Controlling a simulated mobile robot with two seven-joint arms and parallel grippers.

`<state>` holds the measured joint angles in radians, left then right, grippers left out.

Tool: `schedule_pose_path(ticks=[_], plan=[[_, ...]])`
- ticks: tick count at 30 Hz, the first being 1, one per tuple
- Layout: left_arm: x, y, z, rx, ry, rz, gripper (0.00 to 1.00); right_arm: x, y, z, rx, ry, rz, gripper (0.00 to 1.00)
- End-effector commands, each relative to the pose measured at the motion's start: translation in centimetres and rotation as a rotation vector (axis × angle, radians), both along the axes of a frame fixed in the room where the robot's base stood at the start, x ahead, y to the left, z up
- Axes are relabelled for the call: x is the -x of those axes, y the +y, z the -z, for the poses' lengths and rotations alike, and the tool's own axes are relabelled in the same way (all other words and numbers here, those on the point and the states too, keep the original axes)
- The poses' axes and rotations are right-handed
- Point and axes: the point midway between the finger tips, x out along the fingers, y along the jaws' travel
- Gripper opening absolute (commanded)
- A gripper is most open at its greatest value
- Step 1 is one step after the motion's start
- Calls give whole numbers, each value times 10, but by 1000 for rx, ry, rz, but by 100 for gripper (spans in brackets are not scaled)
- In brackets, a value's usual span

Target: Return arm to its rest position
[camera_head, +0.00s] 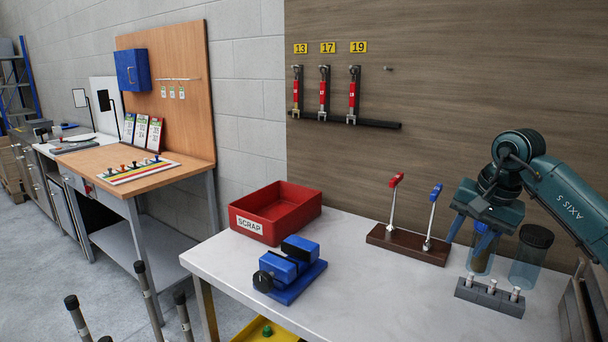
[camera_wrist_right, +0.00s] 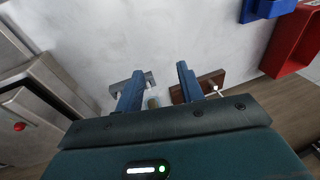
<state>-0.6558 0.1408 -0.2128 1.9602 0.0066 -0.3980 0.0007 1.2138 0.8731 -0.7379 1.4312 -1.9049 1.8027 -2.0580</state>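My right arm, teal and marked AXIS 5, comes in from the right in the head view. Its right gripper (camera_head: 468,238) hangs over the bench (camera_head: 370,290), pointing down. In the right wrist view the two blue fingers of this gripper (camera_wrist_right: 158,82) stand apart with nothing held between them. The gripper is just behind the grey block with metal pegs (camera_head: 490,295) and right of the wooden lever stand (camera_head: 408,243). It partly hides a clear jar (camera_head: 482,263). My left gripper is not in view.
A second clear jar with a dark lid (camera_head: 531,257) stands close to the right. A red SCRAP bin (camera_head: 252,227) and a blue vise (camera_head: 290,270) are on the left of the bench. The bench front-centre is clear.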

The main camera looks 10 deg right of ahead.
Motion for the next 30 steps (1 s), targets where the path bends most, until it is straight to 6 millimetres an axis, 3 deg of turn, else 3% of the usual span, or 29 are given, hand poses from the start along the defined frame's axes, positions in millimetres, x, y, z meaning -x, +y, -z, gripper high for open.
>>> schedule_pose_path(ticks=[1, 6, 9, 12, 15, 17, 20, 22, 23, 26, 30], plan=[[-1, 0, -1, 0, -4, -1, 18, -1, 29, 22, -92, 14, -4, 38], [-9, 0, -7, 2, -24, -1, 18, 9, 135, 77, -511, 104, 79, 38], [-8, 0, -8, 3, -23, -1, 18, 30, 205, 99, -853, 259, 218, 38], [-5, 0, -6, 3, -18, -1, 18, 52, 258, 105, -1198, 485, 428, 38], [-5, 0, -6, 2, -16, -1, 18, 67, 287, 104, -1514, 773, 699, 38], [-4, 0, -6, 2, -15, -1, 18, 72, 293, 106, -1681, 969, 889, 38], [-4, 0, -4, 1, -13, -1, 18, 75, 287, 119, -1920, 1330, 1242, 38], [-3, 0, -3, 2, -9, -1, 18, 79, 274, 140, -2052, 1603, 1517, 38], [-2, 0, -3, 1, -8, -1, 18, 81, 267, 152, 2056, -1691, -1611, 38], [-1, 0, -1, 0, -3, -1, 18, 100, 242, 204, 1526, -1488, -1448, 38], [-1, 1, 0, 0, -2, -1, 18, 153, 214, 286, 935, -1159, -1170, 38]])
